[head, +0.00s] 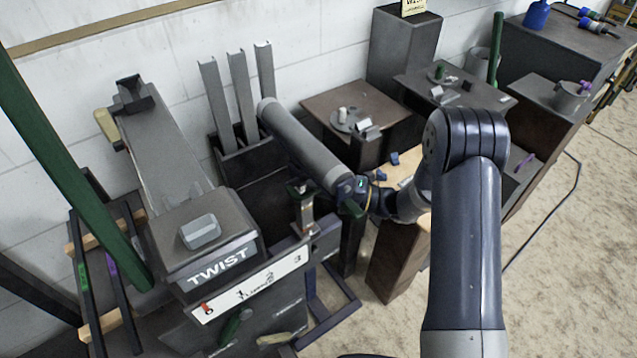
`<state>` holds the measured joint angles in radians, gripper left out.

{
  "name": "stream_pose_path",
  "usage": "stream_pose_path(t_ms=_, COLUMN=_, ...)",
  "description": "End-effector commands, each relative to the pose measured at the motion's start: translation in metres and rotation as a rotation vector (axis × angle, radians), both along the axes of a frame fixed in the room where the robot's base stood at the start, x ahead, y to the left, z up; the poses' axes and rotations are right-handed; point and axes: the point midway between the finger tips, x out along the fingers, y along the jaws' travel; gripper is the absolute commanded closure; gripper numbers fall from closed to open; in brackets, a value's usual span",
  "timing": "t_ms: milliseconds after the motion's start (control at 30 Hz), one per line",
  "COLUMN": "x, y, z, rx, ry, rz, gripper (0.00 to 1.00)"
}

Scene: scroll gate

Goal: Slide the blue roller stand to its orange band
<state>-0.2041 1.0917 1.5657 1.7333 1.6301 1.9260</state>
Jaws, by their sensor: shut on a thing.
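A dark blue frame (338,304), which looks like the foot of the blue roller stand, shows low in the middle, right of the TWIST bench. A dark upright (350,245) rises behind it; I cannot tell whether they are one piece. My gripper (354,204) is above that upright, at the near end of a long grey cylinder (305,143). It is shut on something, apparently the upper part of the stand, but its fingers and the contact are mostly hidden. I cannot clearly make out an orange band. A small copper-coloured post (306,214) stands left of the gripper.
The TWIST bench (207,238) with a grey block on top is at left. A brown-topped table (325,101) and cabinets stand behind. The floor at right is mostly clear, with a cable.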

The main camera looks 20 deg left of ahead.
Motion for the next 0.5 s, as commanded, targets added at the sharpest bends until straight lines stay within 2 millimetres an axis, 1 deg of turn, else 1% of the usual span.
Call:
stream_pose_path(t_ms=100, x=0.0003, y=-0.0001, z=0.0025, rx=0.003, ry=-0.002, rz=0.000, gripper=1.00)
stream_pose_path(t_ms=133, x=0.0003, y=0.0000, z=0.0027, rx=0.003, ry=-0.003, rz=0.000, gripper=0.85)
stream_pose_path(t_ms=367, x=0.0004, y=0.0001, z=0.0030, rx=0.003, ry=-0.003, rz=0.000, gripper=0.66)
stream_pose_path(t_ms=400, x=0.0004, y=0.0001, z=0.0030, rx=0.003, ry=-0.003, rz=0.000, gripper=0.64)
stream_pose_path(t_ms=500, x=0.0004, y=0.0001, z=0.0030, rx=0.003, ry=-0.003, rz=0.000, gripper=0.64)
